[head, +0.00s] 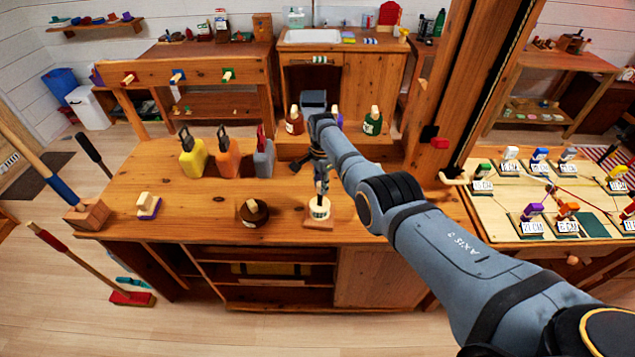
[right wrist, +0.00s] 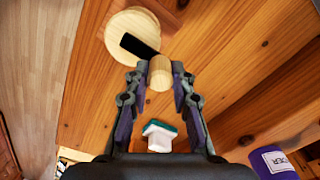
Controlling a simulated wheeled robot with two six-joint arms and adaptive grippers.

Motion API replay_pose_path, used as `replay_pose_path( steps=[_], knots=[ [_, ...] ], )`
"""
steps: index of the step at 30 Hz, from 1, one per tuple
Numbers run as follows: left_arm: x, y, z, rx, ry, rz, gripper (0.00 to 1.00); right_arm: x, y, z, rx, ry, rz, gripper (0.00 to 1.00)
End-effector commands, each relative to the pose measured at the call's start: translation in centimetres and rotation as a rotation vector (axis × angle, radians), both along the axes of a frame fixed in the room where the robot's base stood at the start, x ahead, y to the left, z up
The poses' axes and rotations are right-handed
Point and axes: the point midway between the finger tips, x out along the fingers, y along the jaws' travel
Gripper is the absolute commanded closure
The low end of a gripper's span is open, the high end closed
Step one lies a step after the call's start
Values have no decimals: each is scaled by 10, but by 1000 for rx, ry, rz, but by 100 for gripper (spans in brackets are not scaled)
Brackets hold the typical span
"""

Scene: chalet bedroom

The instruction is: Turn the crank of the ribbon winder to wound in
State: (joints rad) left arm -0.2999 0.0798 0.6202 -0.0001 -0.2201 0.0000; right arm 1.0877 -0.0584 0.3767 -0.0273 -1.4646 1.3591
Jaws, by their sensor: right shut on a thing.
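The ribbon winder (head: 319,209) stands near the front edge of the wooden workbench, a pale labelled drum on a small wooden base. In the right wrist view its pale round drum (right wrist: 122,30) carries a black crank bar (right wrist: 138,46) that ends in a wooden knob (right wrist: 160,74). My right gripper (head: 321,185) reaches down from above at the winder. In the right wrist view its two fingers (right wrist: 160,80) are on either side of the knob, shut on it. The knob partly hides the bar's end. My left gripper is not in view.
On the workbench (head: 200,222) stand yellow (head: 193,160), orange (head: 228,158) and grey (head: 264,158) bottles, a brown round pot (head: 253,212) and a brush (head: 148,206). A wooden post (head: 440,80) rises behind my right arm.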

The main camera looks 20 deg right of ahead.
Motion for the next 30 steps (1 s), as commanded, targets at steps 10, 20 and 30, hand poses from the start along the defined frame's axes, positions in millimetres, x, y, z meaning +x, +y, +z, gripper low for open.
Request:
replay_pose_path(
  steps=[10,20,30],
  knots=[
    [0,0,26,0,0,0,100,-7,-12,4,0,0,-326,100],
    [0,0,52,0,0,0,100,-17,-20,4,0,1,-640,100],
    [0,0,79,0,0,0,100,-30,-25,4,0,2,-962,100]
  ],
)
